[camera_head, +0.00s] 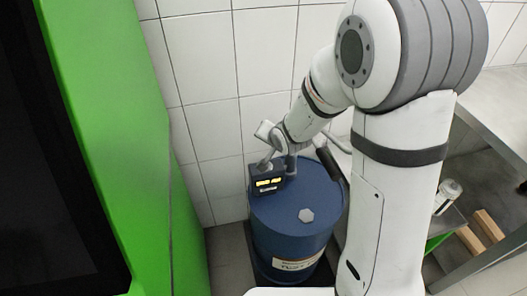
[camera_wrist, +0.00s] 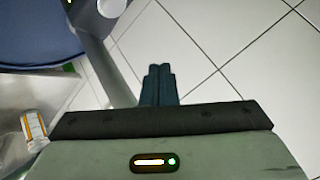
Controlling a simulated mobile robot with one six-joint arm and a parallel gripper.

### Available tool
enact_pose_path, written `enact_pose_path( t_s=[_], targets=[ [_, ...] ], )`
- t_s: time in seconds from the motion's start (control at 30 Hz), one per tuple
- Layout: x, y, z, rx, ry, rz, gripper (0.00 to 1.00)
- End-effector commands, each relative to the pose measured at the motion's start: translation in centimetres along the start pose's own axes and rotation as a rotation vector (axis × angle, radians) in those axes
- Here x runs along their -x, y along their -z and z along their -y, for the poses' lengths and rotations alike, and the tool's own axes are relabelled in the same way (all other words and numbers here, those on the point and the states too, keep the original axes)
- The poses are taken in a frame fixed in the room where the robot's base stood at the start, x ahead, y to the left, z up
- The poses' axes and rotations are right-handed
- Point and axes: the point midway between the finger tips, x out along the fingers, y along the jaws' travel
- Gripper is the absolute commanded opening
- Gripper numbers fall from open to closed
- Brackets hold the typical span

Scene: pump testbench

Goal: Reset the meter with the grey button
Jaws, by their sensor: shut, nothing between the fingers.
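A grey pipe (camera_wrist: 108,62) rises beside my fingers in the wrist view. A green cabinet (camera_head: 110,120) stands left.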

Motion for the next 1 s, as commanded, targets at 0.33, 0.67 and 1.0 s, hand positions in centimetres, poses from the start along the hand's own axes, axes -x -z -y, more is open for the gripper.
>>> enact_pose_path(
  t_s=[0.33,0.67,1.0],
  targets=[
    [-0.3,-0.6,0.7,-0.001,0.019,0.005,0.00],
    [-1.5,-1.6,0.0,0.003,0.020,0.008,0.00],
    [-4.9,-4.1,-2.3,0.005,0.021,0.008,0.00]
  ],
)
